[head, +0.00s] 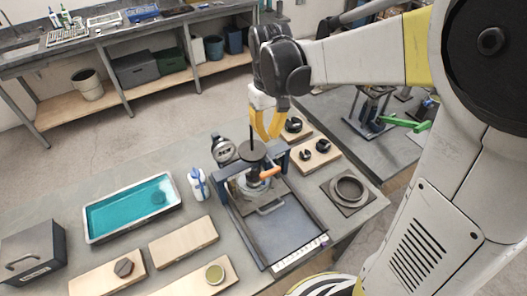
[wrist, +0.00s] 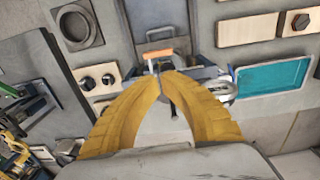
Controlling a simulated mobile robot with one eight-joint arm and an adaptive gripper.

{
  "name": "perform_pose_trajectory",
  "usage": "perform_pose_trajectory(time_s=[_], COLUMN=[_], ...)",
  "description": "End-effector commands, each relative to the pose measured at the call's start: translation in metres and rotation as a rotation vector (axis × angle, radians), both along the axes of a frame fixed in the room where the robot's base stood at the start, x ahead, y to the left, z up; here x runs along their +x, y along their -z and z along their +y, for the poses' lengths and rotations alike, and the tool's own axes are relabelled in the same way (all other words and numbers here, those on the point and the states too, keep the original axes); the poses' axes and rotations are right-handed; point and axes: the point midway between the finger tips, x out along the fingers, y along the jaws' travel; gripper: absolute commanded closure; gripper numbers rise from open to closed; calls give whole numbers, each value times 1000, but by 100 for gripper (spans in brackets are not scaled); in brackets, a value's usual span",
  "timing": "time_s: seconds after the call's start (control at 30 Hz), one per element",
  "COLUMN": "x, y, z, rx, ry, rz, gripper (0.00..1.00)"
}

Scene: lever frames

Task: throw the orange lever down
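The orange lever handle (head: 269,173) sticks out from the dark press-like fixture (head: 226,178) on the table, low beside its round disc (head: 252,151). In the wrist view the orange handle (wrist: 158,54) lies crosswise just beyond my fingertips, apart from them as far as I can tell. My gripper (head: 267,136) points down above and behind the fixture. Its yellow fingers (wrist: 160,73) converge, with their tips together or nearly so and nothing seen held. The lever's arm and pivot are partly hidden by the fixture.
A teal-filled tray (head: 88,233), a white bottle (head: 198,185) and wooden boards (head: 181,241) lie left of the fixture. Boards with dark rings (head: 314,158) and a square ringed plate (head: 329,201) lie right. A green lever (head: 407,123) stands on another bench.

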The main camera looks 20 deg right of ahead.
Motion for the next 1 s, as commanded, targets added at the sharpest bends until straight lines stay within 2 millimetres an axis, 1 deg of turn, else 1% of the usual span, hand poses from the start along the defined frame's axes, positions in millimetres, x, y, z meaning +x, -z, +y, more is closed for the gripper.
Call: perform_pose_trajectory(time_s=[0.17,0.27,0.5,0.6,0.7,0.83,1.0], x=[0,0,0,0,0,0,0], y=[17,37,89,108,122,134,139], z=[0,0,0,0,0,0,0], rx=[0,0,0,0,0,0,0], ry=[0,0,0,0,0,0,0], rz=[0,-1,-1,-1,-1,-1,-1], gripper=[100,100,100,100,100,100,100])
